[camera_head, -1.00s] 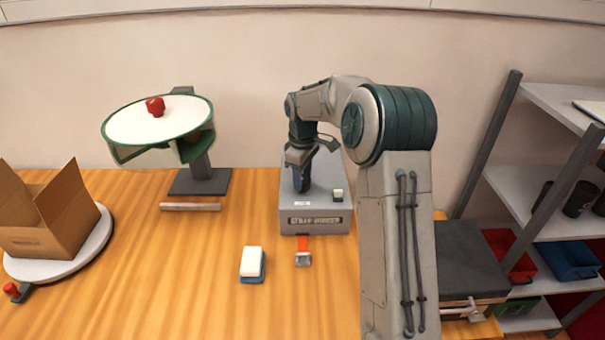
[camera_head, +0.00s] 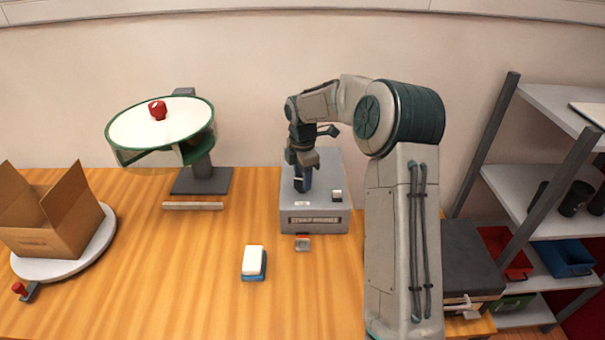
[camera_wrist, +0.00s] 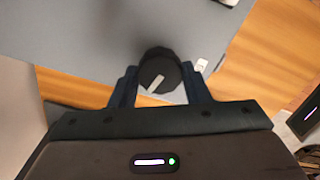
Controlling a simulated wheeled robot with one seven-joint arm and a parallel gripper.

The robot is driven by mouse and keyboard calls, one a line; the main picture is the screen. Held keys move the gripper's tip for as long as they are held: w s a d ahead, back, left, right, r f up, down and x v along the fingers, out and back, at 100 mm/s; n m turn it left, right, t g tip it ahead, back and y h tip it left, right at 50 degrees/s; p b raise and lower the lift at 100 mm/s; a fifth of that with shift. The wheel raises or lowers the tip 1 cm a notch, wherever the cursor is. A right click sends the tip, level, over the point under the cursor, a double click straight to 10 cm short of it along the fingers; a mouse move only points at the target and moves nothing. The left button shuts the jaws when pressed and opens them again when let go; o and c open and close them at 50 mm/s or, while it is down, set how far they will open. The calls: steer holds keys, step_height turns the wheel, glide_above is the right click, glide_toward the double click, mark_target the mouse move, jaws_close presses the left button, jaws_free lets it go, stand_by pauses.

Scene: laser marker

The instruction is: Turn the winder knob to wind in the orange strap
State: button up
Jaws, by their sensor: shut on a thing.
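The strap winder (camera_head: 330,207) is a grey box on the wooden bench, with a label on its front face. A very short piece of orange strap (camera_head: 302,236) shows at its front, ending in a metal buckle (camera_head: 303,245) close to the box. My gripper (camera_head: 301,184) points down over the top of the box and hides the knob in the head view. In the wrist view, the black round knob (camera_wrist: 160,70) with a white pointer line sits between the fingers of my gripper (camera_wrist: 160,80), which is shut on it.
A white and blue block (camera_head: 253,262) lies on the bench in front of the winder. A round white-topped stand (camera_head: 180,122) with a red knob and an open cardboard box (camera_head: 50,230) on a turntable are at the left. Shelves (camera_head: 545,190) stand at the right.

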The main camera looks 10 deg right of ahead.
steer(key=shift+a+n, duration=0.1)
steer(key=shift+n, duration=0.9)
steer(key=shift+p, duration=0.3)
steer(key=o, duration=1)
steer(key=shift+c, duration=0.2)
steer(key=shift+r, duration=0.1)
step_height(320, 180, up, 14)
steer(key=b, duration=0.1)
steer(key=shift+b, duration=0.3)
steer(key=shift+f, duration=0.2)
